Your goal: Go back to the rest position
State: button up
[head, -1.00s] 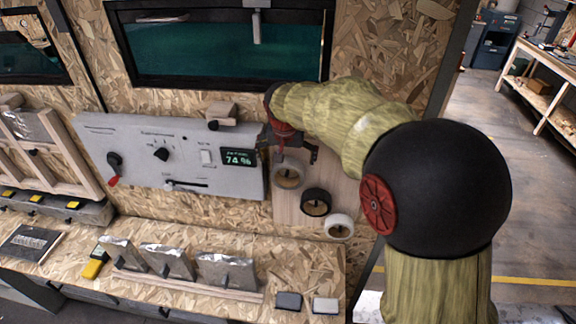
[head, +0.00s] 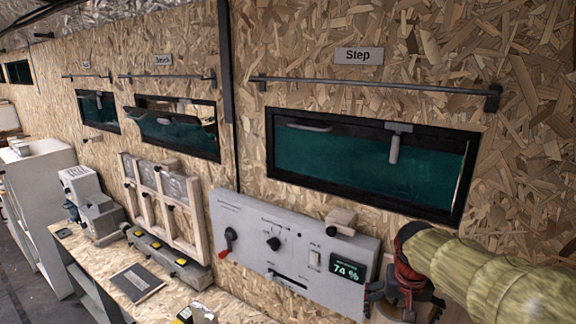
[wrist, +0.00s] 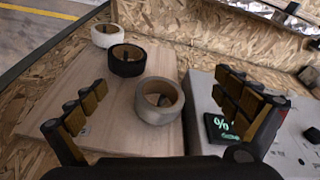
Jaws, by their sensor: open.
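My gripper (head: 392,300) is at the lower right of the head view, beside the right end of the grey control panel (head: 262,262). In the wrist view my gripper (wrist: 165,110) has its two padded fingers spread wide with nothing held between them. Past the fingers, a wooden board (wrist: 115,115) carries a grey tape roll (wrist: 158,101), a black tape roll (wrist: 127,60) and a white tape roll (wrist: 107,35). The grey roll is nearest the gripper. The panel's display (head: 347,268) reads 74 %.
A dark window (head: 370,165) under a "Step" sign (head: 358,56) is above the panel. A wooden frame (head: 163,210) leans at the left, with a bench (head: 95,262) below it. A small wooden block (head: 341,219) sits on top of the panel. The chipboard wall is close behind.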

jog(key=s+a+f+n+t+b, duration=0.1)
jog(key=s+a+f+b, duration=0.3)
jog(key=s+f+b, duration=0.3)
jog(key=s+a+f+n+t+y+b, duration=0.1)
jog(key=s+a+f+b, duration=0.3)
jog(key=s+f+b, duration=0.4)
jog(key=s+n+b, duration=0.1)
jog(key=s+b, duration=0.2)
jog(key=s, duration=0.4)
jog(key=shift+a+n+t+y, duration=0.15)
jog(key=shift+n+t+y, duration=0.15)
jog(key=shift+t, duration=0.1)
jog(key=shift+a, duration=0.1)
dwell(0.9)
